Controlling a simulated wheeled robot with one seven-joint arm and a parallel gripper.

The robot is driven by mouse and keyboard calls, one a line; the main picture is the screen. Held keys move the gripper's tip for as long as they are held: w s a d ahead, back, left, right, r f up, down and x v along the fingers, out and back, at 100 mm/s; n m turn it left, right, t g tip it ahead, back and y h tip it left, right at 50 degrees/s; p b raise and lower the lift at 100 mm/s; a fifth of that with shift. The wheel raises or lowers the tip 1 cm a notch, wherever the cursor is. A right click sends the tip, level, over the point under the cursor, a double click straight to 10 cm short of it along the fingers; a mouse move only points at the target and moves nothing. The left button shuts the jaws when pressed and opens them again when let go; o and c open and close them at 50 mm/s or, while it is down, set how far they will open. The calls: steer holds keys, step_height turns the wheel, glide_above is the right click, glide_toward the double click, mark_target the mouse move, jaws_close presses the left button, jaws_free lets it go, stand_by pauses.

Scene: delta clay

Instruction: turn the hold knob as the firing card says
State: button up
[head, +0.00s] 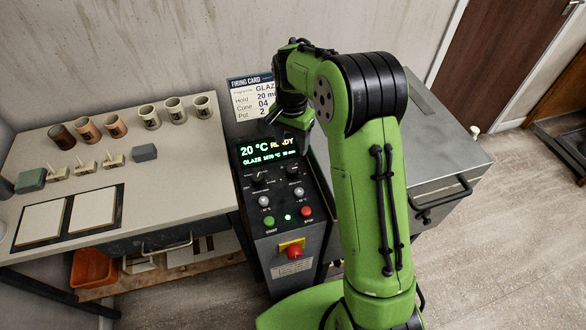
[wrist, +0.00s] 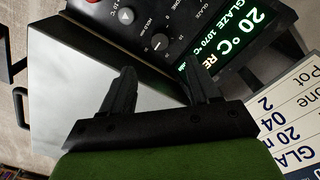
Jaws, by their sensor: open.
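The hold knob (wrist: 160,42) is a dark round knob with a pale pointer line on the black control panel (wrist: 185,45). It lies beyond my fingertips, apart from them. In the head view the hold knob (head: 292,173) is small, below the display's right end. My gripper (wrist: 163,76) is open and empty, with both fingers spread. In the head view my arm covers much of it above the panel's top. The firing card (head: 250,92) on the wall reads GLAZE, hold 20 min, cone 04; my arm covers its right part. The card (wrist: 292,115) appears upside down in the wrist view.
The lit display (head: 268,149) reads 20 °C READY, with a smaller GLAZE line. Grey buttons, a green start button (head: 269,221), a red stop button (head: 306,211) and a red emergency knob (head: 294,252) sit below. A table (head: 165,220) with cups stands left.

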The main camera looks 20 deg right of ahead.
mark_target(292, 168)
step_height(292, 168, down, 11)
steer(key=shift+f+b, duration=0.1)
steer(key=shift+b, duration=1.1)
steer(key=c, duration=1)
